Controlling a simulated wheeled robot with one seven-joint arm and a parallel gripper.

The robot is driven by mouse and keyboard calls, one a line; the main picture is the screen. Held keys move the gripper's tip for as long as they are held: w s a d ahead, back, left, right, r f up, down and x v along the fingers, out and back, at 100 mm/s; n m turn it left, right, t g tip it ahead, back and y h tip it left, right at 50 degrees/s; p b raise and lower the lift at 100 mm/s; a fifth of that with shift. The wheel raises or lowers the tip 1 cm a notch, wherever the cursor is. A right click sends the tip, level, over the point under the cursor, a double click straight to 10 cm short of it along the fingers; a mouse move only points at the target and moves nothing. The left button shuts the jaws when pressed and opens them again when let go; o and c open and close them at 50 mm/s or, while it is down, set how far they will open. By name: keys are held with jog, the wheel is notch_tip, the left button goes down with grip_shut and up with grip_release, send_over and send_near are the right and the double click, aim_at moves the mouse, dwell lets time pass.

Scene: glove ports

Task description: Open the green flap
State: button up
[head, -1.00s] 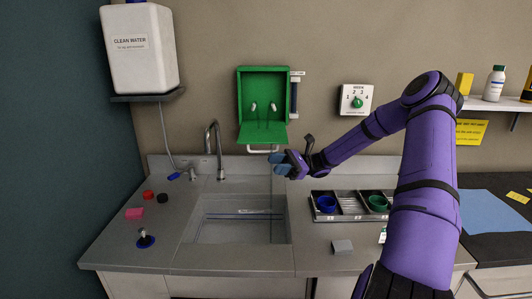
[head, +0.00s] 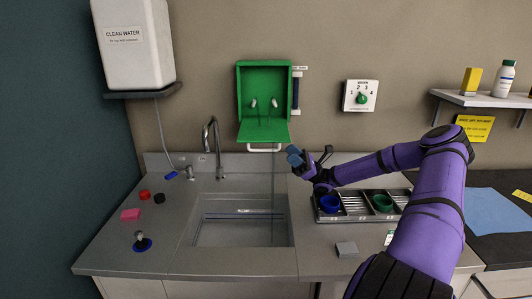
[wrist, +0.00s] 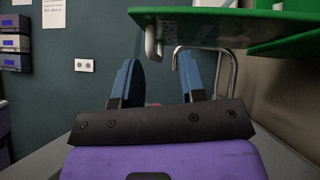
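The green flap (head: 263,133) hangs open at the bottom of a green wall box (head: 241,88), tilted out and down to nearly level. Its white handle (head: 264,149) is along the front edge. The box interior shows two white fittings. My gripper (head: 294,156) has blue fingers and is just right of and below the flap, apart from the handle. In the wrist view my gripper (wrist: 160,82) has its fingers spread with nothing between them. The flap's edge (wrist: 215,25) is above the fingers there, with the handle (wrist: 154,38) hanging below it.
A metal faucet (head: 214,140) and a sink (head: 240,232) lie below the box. A rack (head: 350,218) with blue and green cups stands right of the sink. A dial panel (head: 361,95) is on the wall to the right. A white water tank (head: 131,55) hangs upper left.

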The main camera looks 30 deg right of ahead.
aim_at(264, 136)
jog(key=shift+w+a+r, duration=0.35)
jog(key=shift+w+a, duration=0.2)
jog(key=shift+a, duration=0.9)
jog(key=shift+w+a+r, duration=0.3)
jog(key=shift+w+a, duration=0.3)
jog(key=shift+a, duration=0.85)
jog(key=shift+w+a+r, duration=0.35)
jog(key=shift+w+a, duration=0.2)
jog(key=shift+a, duration=0.9)
jog(key=shift+c, duration=0.2)
grip_shut()
